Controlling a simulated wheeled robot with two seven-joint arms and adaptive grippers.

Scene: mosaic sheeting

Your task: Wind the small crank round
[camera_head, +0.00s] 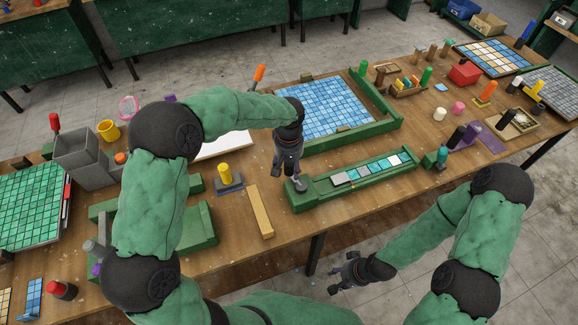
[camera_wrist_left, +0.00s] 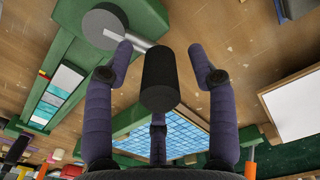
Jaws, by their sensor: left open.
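The small crank is at the near left end of a long green tray (camera_head: 320,197) holding a strip of grey, teal and white tiles. Its grey disc (camera_wrist_left: 103,27), metal arm (camera_wrist_left: 137,44) and black handle (camera_wrist_left: 160,82) show in the left wrist view. My left gripper (camera_head: 284,170) points down over the crank. In the wrist view its purple fingers (camera_wrist_left: 160,50) stand apart on both sides of the black handle, with a gap on each side. In the head view the gripper partly hides the handle. My right gripper (camera_head: 346,274) hangs off the table's near edge, away from the crank; its fingers are too small to judge.
A green frame (camera_head: 386,101) with blue mosaic sheeting (camera_head: 332,106) lies behind the crank. A wooden bar (camera_head: 260,211) and a yellow-knobbed block (camera_head: 226,175) stand to its left. A white board (camera_head: 222,145) lies behind them. The bench's near edge is close to the crank.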

